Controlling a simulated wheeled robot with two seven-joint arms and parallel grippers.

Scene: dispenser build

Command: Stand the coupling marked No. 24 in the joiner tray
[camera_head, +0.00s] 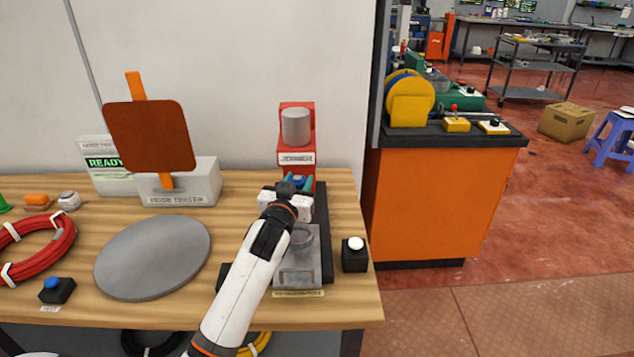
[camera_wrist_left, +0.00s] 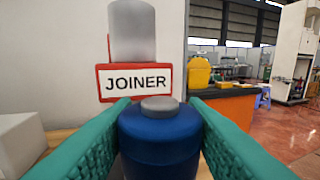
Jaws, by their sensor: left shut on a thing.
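My left gripper (camera_head: 298,182) is shut on a blue cylindrical part with a grey top, which I take for the coupling (camera_wrist_left: 160,140). The coupling is upright between the teal fingers in the left wrist view; no No. 24 mark shows on the side I see. The gripper is in front of the red joiner (camera_head: 297,143), which has a grey cylinder above its JOINER label (camera_wrist_left: 138,82). A grey tray-like block (camera_head: 298,262) with a round ring on it lies nearer the front, partly behind my left arm; its front label is too small to read. My right gripper is out of view.
A black button box with a white button (camera_head: 355,255) stands right of the block. A hose tester (camera_head: 180,185) with an orange paddle, a grey disc (camera_head: 153,257), a red hose coil (camera_head: 40,250) and a blue-button box (camera_head: 57,290) are on the left. The bench ends at the right.

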